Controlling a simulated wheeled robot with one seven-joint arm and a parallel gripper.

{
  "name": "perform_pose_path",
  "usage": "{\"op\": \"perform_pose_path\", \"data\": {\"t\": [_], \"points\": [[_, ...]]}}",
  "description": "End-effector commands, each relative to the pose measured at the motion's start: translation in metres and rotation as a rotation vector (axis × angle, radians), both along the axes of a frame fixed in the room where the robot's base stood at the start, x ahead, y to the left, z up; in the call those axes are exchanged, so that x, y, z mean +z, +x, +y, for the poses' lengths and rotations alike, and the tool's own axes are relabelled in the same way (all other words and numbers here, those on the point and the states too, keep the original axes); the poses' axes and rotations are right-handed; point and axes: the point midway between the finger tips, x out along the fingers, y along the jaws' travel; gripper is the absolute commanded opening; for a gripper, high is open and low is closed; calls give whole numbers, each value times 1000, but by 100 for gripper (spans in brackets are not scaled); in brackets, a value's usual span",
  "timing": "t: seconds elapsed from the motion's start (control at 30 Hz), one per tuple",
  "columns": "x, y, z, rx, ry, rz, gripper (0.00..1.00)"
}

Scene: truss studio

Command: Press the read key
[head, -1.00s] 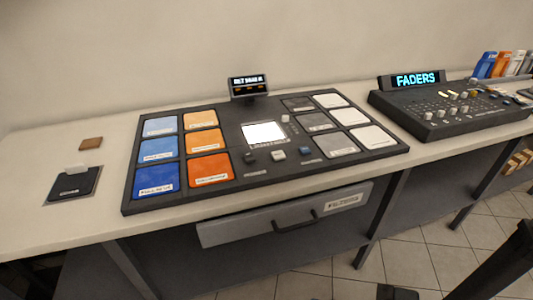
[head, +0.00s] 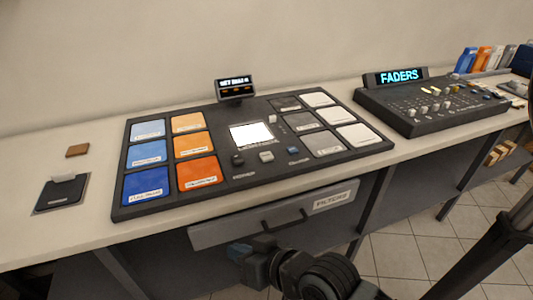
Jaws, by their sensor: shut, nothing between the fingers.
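A dark console (head: 215,195) lies on the bench, with a small lit white screen (head: 250,134) in its middle. Below the screen sit three small keys: a dark one (head: 237,160), a light grey one (head: 266,156) and a blue one (head: 293,150). Their labels are too small to read, so I cannot tell which is the read key. A small display (head: 234,88) stands at the console's back edge; its text is unclear. My gripper (head: 238,252) shows at the bottom, in front of the bench and below the keys, shut and apart from the console.
Blue and orange pads fill the console's left; grey and white pads fill its right. A drawer (head: 275,218) with a handle is under the bench edge. A fader desk (head: 430,105) stands right. A black pad (head: 60,192) and a brown block (head: 77,150) lie left.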

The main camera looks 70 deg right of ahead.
Motion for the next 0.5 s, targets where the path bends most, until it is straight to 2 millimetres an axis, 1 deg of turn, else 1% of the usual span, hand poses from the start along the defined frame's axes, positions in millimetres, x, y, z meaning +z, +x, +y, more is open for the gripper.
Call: {"op": "perform_pose_path", "data": {"t": [0.03,0.1,0.17,0.23,0.27,0.3,0.37,0.4,0.47,0.5], "points": [[5,18,-20,-32,28,-4,0],[7,37,-44,-61,77,6,0],[12,51,-66,-81,114,14,0],[20,65,-93,-100,155,22,0],[25,70,-106,-108,172,26,0],[31,76,-123,-118,192,32,0],[42,81,-150,-129,220,43,0],[51,84,-168,-135,235,51,0],[64,84,-195,-144,260,64,0],[74,83,-212,-150,271,74,0]]}}
